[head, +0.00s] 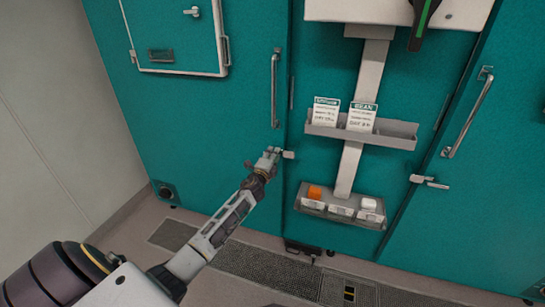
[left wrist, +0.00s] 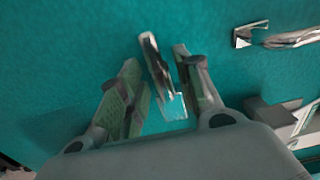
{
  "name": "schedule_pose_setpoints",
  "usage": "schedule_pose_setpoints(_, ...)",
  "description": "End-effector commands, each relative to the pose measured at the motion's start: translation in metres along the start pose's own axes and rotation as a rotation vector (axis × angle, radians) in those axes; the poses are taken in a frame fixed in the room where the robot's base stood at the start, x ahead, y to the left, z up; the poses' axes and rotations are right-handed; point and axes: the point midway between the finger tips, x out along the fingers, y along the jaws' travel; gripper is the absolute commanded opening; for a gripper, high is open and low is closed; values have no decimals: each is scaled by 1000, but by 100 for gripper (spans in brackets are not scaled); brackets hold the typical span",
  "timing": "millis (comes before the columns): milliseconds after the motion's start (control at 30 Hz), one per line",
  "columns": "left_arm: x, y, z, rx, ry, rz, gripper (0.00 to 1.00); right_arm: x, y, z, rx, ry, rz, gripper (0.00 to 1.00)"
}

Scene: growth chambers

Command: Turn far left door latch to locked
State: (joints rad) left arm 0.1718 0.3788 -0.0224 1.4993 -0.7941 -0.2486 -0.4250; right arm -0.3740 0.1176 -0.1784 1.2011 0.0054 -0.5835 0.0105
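The far left door (head: 225,110) is a teal panel with a long vertical metal handle (head: 275,90). Its small metal latch (head: 289,155) is below the handle at the door's right edge, partly hidden by my left gripper (head: 270,156). In the left wrist view, the latch (left wrist: 160,75) lies lengthwise between the two fingers of my left gripper (left wrist: 158,62). The fingers are spread, with a visible gap on the left side; the right finger is close to the latch, and I cannot tell whether it touches. My right gripper is not in view.
A grey shelf with cards (head: 400,141) and a lower bin (head: 311,208) hang on a post right of the latch. Another door has a handle (head: 470,115) and latch (head: 430,182). A small hatch (head: 175,30) is at upper left. Floor grates (head: 250,267) run below.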

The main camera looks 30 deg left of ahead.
Motion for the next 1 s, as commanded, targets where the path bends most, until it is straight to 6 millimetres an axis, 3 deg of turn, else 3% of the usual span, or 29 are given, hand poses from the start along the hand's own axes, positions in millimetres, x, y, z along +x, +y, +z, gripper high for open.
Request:
schedule_pose_setpoints(467, -3, 0, 1, -1, -1, 0, 36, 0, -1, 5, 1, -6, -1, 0)
schedule_pose_setpoints(1000, -41, 1, 1, -1, -1, 1, 36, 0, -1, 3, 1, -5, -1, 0)
